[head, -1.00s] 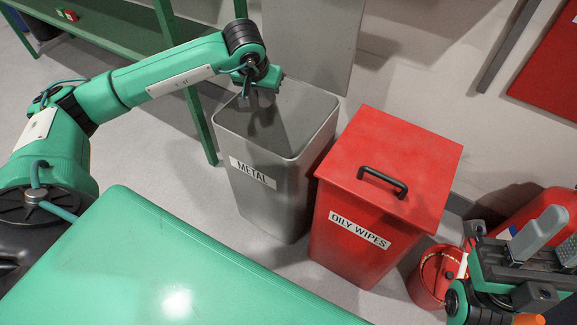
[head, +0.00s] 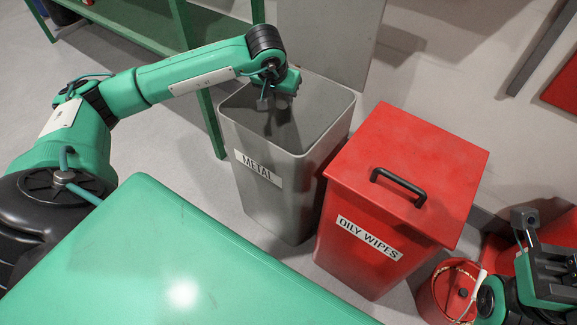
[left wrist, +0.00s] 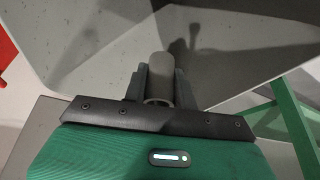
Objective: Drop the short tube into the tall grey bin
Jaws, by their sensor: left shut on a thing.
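The tall grey bin (head: 268,207), labelled METAL, stands open on the floor in the middle of the head view. My left gripper (head: 268,105) points down at the bin's mouth, near its far left side. In the left wrist view my left gripper (left wrist: 160,88) is shut on the short tube (left wrist: 160,75), a grey cylinder between the two dark fingers. The bin's grey inner walls (left wrist: 235,45) lie beyond it. My right gripper (head: 548,270) is at the right edge, partly cut off; its fingers cannot be made out.
A red lidded bin (head: 420,150) labelled OILY WIPES stands right beside the grey bin. A small red can (head: 440,295) is at the lower right. A green surface (head: 170,260) fills the lower left. A green shelf frame (head: 130,30) stands behind.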

